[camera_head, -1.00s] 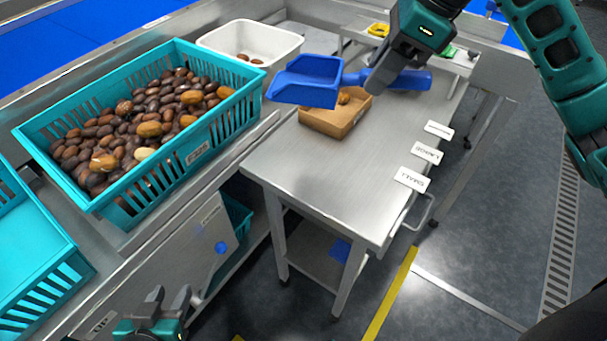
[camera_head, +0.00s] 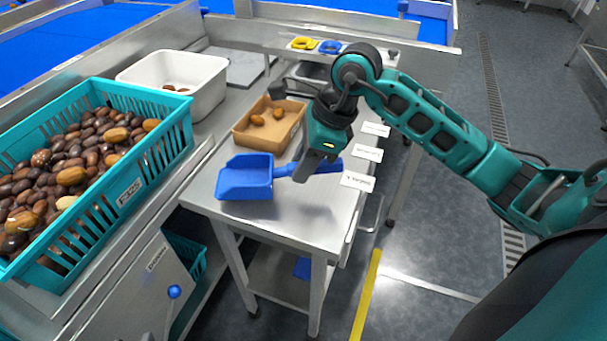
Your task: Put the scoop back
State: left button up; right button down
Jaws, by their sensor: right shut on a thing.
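The blue scoop (camera_head: 246,178) is at the near part of the steel side table (camera_head: 290,222), its open pan to the left and its handle to the right. My right gripper (camera_head: 305,170) is shut on the scoop's handle, and its fingers cover part of it. The scoop is at or just above the table top; I cannot tell if it touches. My left gripper is not in this view.
A cardboard tray (camera_head: 240,138) with a few dates lies behind the scoop. White label cards (camera_head: 357,181) line the table's right edge. A white bin (camera_head: 205,85) and a teal crate of dates (camera_head: 165,160) stand at the left. The table's front corner is clear.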

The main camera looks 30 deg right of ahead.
notch_tip(320, 180, down, 3)
jog(key=shift+r, duration=0.1)
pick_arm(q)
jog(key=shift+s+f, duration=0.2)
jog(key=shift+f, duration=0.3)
pick_arm(e)
jog(key=shift+f+b, duration=0.2)
jog(key=shift+b, duration=0.1)
jog(key=c, duration=0.9)
grip_release()
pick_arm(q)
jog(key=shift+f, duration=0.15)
